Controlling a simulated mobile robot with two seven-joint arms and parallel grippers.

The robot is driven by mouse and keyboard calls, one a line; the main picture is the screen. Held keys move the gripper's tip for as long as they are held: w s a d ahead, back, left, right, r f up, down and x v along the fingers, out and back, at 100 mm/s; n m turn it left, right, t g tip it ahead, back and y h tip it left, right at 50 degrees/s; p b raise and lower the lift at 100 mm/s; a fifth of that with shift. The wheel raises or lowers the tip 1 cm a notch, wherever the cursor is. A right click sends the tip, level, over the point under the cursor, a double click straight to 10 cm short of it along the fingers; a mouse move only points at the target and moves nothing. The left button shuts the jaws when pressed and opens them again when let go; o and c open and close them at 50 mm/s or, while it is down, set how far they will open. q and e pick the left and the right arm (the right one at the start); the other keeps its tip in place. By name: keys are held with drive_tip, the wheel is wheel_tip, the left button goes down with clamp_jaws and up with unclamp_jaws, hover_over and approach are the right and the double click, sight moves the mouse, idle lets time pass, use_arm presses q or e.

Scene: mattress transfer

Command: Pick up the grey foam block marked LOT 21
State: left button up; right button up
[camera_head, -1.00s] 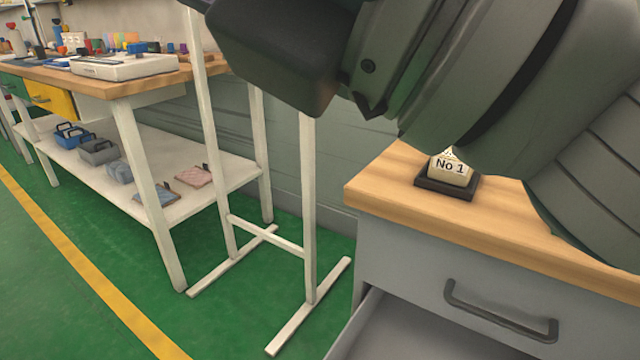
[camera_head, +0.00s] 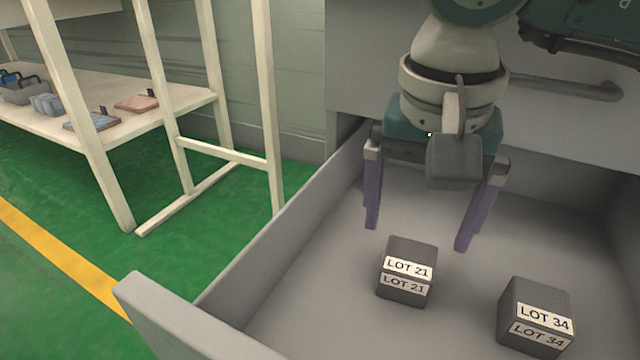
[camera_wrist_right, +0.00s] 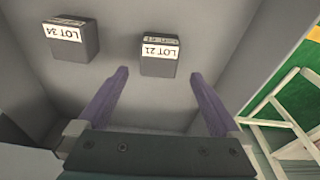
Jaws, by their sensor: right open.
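The grey foam block marked LOT 21 (camera_head: 405,272) lies in the open grey drawer, left of another block. It also shows in the right wrist view (camera_wrist_right: 159,56), just beyond the fingertips and roughly between their lines. My right gripper (camera_head: 418,238) is open and empty over the drawer, with its two purple fingers spread and pointing down. It is a little behind and above the LOT 21 block and does not appear to touch it. In the wrist view the right gripper (camera_wrist_right: 160,80) shows both fingers apart. My left gripper is not in view.
A similar grey block marked LOT 34 (camera_head: 537,316) lies to the right in the same drawer, also seen in the wrist view (camera_wrist_right: 72,40). The drawer's walls (camera_head: 290,225) surround both blocks. A white shelf with small baskets (camera_head: 28,90) stands at the left.

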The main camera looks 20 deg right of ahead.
sight(410, 258)
wheel_tip(410, 258, down, 3)
drive_tip(key=shift+r+b, duration=0.2)
drive_tip(key=shift+b, duration=0.25)
drive_tip(key=f+b, duration=0.2)
drive_tip(key=f, duration=0.1)
drive_tip(key=f+b, duration=0.1)
drive_tip(key=f, duration=0.1)
drive_tip(key=shift+w+d, duration=0.15)
drive_tip(key=shift+d, duration=0.1)
drive_tip(key=shift+r, duration=0.15)
drive_tip(key=shift+c, duration=0.6)
drive_tip(key=c, duration=1.2)
drive_tip(key=shift+r, duration=0.1)
